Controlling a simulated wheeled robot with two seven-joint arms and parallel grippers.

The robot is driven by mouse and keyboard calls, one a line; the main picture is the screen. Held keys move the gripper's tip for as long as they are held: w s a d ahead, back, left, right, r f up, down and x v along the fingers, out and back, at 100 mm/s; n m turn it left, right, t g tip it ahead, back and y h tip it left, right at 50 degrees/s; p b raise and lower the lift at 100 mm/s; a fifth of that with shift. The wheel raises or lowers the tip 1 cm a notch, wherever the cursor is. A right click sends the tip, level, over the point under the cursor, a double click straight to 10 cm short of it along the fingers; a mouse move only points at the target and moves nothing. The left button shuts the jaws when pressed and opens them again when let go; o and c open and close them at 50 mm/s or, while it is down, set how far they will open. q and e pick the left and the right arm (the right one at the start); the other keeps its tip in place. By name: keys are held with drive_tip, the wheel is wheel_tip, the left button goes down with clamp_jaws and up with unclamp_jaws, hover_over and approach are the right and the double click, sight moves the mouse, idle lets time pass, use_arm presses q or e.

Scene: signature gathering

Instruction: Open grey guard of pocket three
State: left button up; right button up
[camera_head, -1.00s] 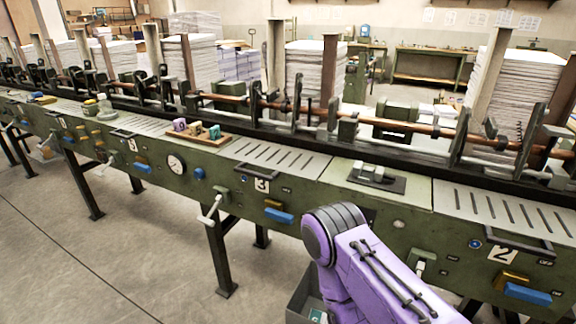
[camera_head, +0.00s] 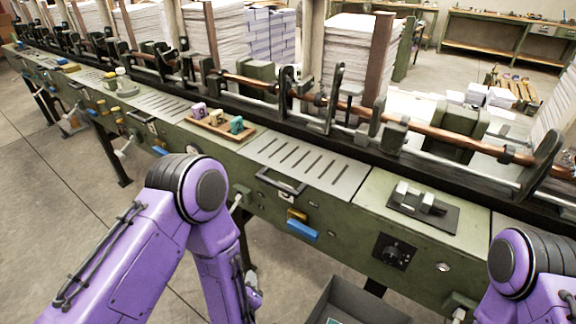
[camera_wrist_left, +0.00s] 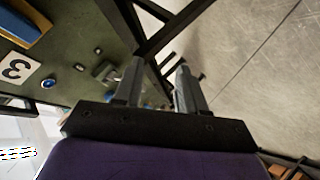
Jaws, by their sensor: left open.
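The grey slotted guard of pocket three (camera_head: 325,174) lies closed and flat on top of the green machine. Its black bar handle (camera_head: 281,184) is at the front edge. The number 3 plate shows in the left wrist view (camera_wrist_left: 18,68); my arm seems to hide it in the head view. My left gripper (camera_head: 252,289) hangs low in front of the machine, below the guard and apart from it. In the left wrist view its fingers (camera_wrist_left: 160,72) are apart with nothing held. My right arm shows at the lower right; its gripper is out of frame.
A wooden tray (camera_head: 247,134) with small coloured blocks sits left of the guard. A blue lever (camera_head: 302,229) juts below the handle. A black fixture (camera_head: 422,210) lies to the right. A grey bin (camera_head: 352,303) stands on the floor. Rods and posts line the back.

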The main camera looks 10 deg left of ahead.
use_arm(q)
drive_tip(key=w+d+r+n+t+p, duration=0.1)
drive_tip(key=w+d+r+n, duration=0.15)
drive_tip(key=r, duration=0.35)
drive_tip(key=w+d+r+n+t+p, duration=0.1)
drive_tip(key=w+d+r+t, duration=0.15)
drive_tip(key=r, duration=0.25)
drive_tip(key=n+t+y+p, duration=0.2)
drive_tip(key=n+y, duration=0.2)
drive_tip(key=n, duration=0.3)
approach(277, 187)
drive_tip(key=shift+g, duration=0.25)
drive_tip(key=p+x, duration=0.3)
drive_tip(key=x, duration=0.7)
drive_tip(key=shift+w+r, duration=0.1)
drive_tip(key=shift+r, duration=0.05)
drive_tip(key=shift+w+a, duration=0.2)
drive_tip(key=shift+w, duration=0.2)
clamp_jaws()
use_arm(e)
wheel_tip(277, 187, up, 9)
drive_tip(key=shift+s+r, duration=0.15)
